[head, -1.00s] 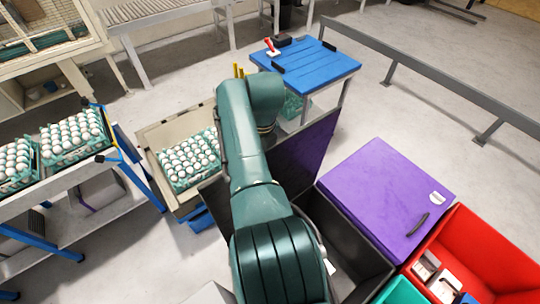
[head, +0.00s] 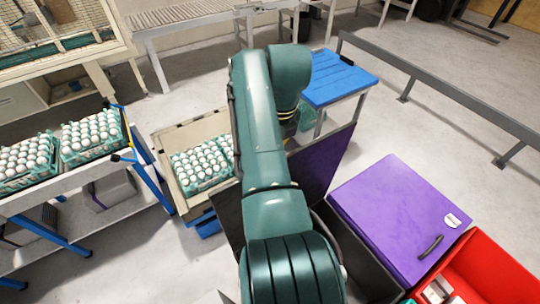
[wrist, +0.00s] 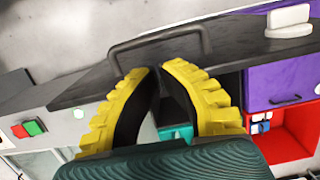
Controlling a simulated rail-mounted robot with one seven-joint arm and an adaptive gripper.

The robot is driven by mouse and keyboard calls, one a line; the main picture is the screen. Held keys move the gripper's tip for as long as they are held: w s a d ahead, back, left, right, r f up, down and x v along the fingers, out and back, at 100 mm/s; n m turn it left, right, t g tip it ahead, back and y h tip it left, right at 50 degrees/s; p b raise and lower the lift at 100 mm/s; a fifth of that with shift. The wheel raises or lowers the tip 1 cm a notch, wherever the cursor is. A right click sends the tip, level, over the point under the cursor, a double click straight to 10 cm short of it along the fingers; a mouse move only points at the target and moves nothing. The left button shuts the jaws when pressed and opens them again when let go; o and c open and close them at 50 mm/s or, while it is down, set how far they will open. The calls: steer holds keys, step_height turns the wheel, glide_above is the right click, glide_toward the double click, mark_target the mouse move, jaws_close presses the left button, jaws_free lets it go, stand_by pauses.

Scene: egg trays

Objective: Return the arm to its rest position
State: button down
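My gripper (wrist: 159,68) shows in the wrist view with two ribbed yellow fingers. A gap runs between the fingertips, and I see nothing held in it. In the head view my own arm hides the gripper; the arm reaches up the middle of the picture. In the wrist view, a dark surface with a grey bar handle (wrist: 158,45) lies beyond the fingertips. I cannot tell how far the fingers are from it.
White eggs in a teal tray (head: 203,187) sit in a beige crate (head: 163,146). More egg trays stand on the blue-framed trolley (head: 140,175) at left. A purple lid (head: 390,205), red bin (head: 490,272) and blue table (head: 338,80) are at right.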

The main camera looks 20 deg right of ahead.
steer(key=shift+s+d+r, duration=0.1)
steer(key=shift+s+r, duration=0.1)
steer(key=shift+r, duration=0.8)
steer(key=shift+s+r, duration=0.2)
steer(key=shift+r, duration=0.75)
steer(key=w+a+r+n+t+h, duration=0.1)
steer(key=w+a+r+n+t, duration=0.1)
steer(key=w+n+t, duration=0.6)
steer(key=s+a+r+n+t, duration=0.3)
steer(key=r+n, duration=0.2)
steer(key=n, duration=0.5)
steer(key=s+a+r+n+t, duration=0.2)
steer(key=s+r+n+t, duration=0.1)
steer(key=s+r+n, duration=0.3)
steer(key=s+a+r+n+t, duration=0.1)
steer(key=s+r+n+t, duration=0.25)
steer(key=s, duration=0.55)
steer(key=s+a+r+n+t, duration=0.2)
steer(key=s+r+n+t, duration=0.15)
steer(key=s+n, duration=0.3)
step_height(320, 180, up, 19)
steer(key=g+p, duration=0.1)
steer(key=p, duration=1.6)
steer(key=shift+s+d+f+m+p, duration=0.2)
steer(key=shift+s+m+p, duration=0.1)
steer(key=shift+p, duration=0.1)
steer(key=shift+a+f, duration=0.1)
